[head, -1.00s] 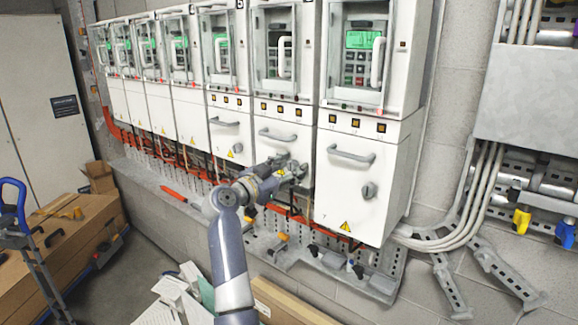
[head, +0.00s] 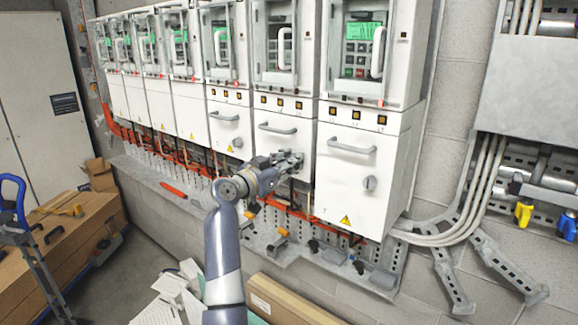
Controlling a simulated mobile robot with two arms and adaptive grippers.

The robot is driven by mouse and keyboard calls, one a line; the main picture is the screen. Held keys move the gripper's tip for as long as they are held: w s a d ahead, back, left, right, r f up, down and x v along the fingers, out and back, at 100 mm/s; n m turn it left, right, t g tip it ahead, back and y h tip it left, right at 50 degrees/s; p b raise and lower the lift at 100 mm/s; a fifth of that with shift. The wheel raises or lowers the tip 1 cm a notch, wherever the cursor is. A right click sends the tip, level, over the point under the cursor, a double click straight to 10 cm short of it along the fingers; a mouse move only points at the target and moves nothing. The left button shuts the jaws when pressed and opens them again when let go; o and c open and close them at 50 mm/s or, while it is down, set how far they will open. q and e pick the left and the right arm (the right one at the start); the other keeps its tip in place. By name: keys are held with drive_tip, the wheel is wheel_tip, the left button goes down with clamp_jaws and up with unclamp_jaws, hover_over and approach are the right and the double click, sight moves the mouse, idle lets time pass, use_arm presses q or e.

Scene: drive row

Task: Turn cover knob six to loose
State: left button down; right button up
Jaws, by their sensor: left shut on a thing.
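Cover six (head: 284,108) is the white lower cover of the second drive from the right, with a grey bar handle (head: 278,127). My left gripper (head: 292,161) is at the lower right part of this cover, shut on its knob. The fingers hide knob six, so I cannot see which way it points. The cover looks closed. My right gripper is not in view.
Cover seven (head: 352,175) at the right has a visible grey knob (head: 370,183); cover five (head: 228,122) is to the left. Orange cables (head: 300,214) and a perforated metal rail (head: 262,240) run below. A blue-handled cart (head: 20,205) stands far left.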

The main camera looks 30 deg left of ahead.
use_arm(q)
drive_tip(key=shift+a+r+n+p, duration=0.1)
drive_tip(key=shift+n+p, duration=1.1)
drive_tip(key=shift+n, duration=2.25)
drive_tip(key=shift+r+n+p, duration=0.1)
drive_tip(key=shift+n+p, duration=1.05)
drive_tip(key=shift+n, duration=2.3)
drive_tip(key=shift+f, duration=0.1)
drive_tip(key=c, duration=1.3)
unclamp_jaws()
drive_tip(key=shift+c, duration=0.2)
drive_tip(key=shift+f, duration=0.1)
drive_tip(key=s, duration=1.2)
drive_tip(key=shift+a, duration=0.45)
